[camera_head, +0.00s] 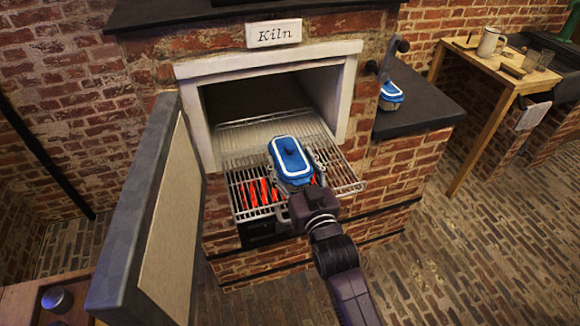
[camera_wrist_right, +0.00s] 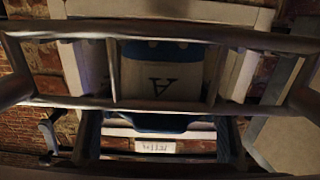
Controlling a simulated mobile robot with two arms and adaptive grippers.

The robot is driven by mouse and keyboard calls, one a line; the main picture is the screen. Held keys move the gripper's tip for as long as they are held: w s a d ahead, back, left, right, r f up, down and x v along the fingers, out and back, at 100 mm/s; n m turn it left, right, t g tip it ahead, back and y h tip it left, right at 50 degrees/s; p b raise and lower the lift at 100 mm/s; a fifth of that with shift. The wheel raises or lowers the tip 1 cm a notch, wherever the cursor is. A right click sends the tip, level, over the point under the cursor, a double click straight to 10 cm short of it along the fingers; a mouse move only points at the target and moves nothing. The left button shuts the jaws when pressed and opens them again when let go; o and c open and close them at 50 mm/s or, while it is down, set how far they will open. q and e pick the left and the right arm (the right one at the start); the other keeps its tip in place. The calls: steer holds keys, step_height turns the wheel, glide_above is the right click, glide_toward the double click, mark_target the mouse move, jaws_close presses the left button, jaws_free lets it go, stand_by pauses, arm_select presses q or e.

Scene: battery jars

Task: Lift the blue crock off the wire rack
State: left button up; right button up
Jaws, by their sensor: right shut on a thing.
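The blue crock (camera_head: 290,155) has a blue lid with a white rim. It is at the front part of the wire rack (camera_head: 345,182), which sticks out of the kiln mouth. My right gripper (camera_head: 302,186) is shut on the crock from the front, its fingers along the crock's sides. In the right wrist view, upside down, the crock's pale body (camera_wrist_right: 165,75) carries a letter A, with rack bars (camera_wrist_right: 160,28) crossing in front. Whether the crock touches the rack cannot be told. My left gripper is not in view.
Red embers glow under the rack. The open kiln door (camera_head: 140,220) stands at the left. A second blue-lidded crock (camera_head: 391,93) sits on the dark counter (camera_head: 425,105) at the right. A wooden table (camera_head: 480,65) with a mug stands farther right. The brick floor at lower right is clear.

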steer(key=c, duration=0.5)
steer(key=shift+r, duration=0.25)
